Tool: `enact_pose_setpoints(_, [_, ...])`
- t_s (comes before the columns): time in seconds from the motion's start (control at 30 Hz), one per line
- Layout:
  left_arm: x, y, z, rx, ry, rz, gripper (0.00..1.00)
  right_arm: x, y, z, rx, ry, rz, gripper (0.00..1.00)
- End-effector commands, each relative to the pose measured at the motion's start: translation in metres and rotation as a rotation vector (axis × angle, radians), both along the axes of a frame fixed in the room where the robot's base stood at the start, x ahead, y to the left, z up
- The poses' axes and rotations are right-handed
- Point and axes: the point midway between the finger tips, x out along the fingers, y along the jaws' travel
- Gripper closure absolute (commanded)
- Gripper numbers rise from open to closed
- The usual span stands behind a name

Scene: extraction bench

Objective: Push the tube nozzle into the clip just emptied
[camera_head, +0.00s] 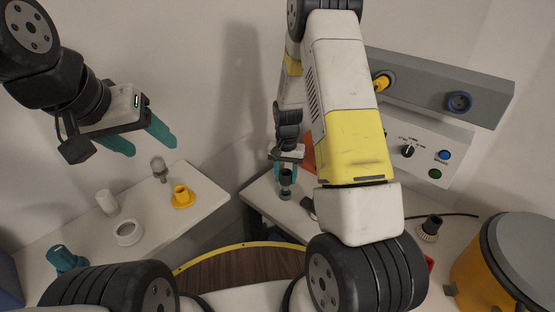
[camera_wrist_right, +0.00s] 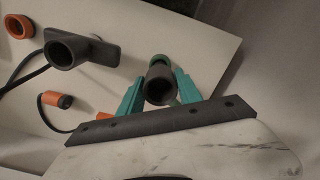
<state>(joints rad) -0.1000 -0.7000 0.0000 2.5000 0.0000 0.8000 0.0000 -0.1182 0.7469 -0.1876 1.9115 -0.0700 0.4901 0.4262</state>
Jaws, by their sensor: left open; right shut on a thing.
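My right gripper (camera_head: 287,178) is shut on a dark grey hollow nozzle (camera_wrist_right: 160,84), probably the tube nozzle. In the right wrist view its open end faces the camera between the teal fingers (camera_wrist_right: 155,95), with a green part behind it. In the head view the held nozzle (camera_head: 285,190) is low over the bench's left end; I cannot tell whether it touches. My left gripper (camera_head: 140,143) is open and empty above the left table. A grey bar (camera_head: 425,82) on the wall carries a yellow fitting and a blue-ringed socket (camera_head: 460,102). Which holder is the emptied clip is unclear.
A dark T-shaped fitting (camera_wrist_right: 72,50), an orange ring (camera_wrist_right: 18,26) and an orange-ended black plug (camera_wrist_right: 57,100) lie near the held nozzle. A yellow bin (camera_head: 490,260) stands right. The left table (camera_head: 150,215) holds several small parts. My right arm hides part of the bench.

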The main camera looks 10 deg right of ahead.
Motion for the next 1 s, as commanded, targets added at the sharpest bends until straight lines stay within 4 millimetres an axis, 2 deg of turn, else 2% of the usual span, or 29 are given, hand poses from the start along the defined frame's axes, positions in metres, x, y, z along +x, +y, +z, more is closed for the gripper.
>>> enact_pose_setpoints(0.57, [0.000,0.000,0.000,0.000,0.000,0.000,0.37,0.000,0.000,-0.015,0.000,0.000,0.000,1.00])
enact_pose_setpoints(0.6, [0.000,0.000,0.000,0.000,0.000,0.000,0.37,0.000,0.000,-0.014,0.000,0.000,0.000,0.51])
enact_pose_setpoints(0.7, [0.000,0.000,0.000,0.000,0.000,0.000,0.37,0.000,0.000,-0.014,0.000,0.000,0.000,0.33])
enact_pose_setpoints(1.0, [0.000,0.000,0.000,0.000,0.000,0.000,0.37,0.000,0.000,-0.013,0.000,-0.001,0.000,0.33])
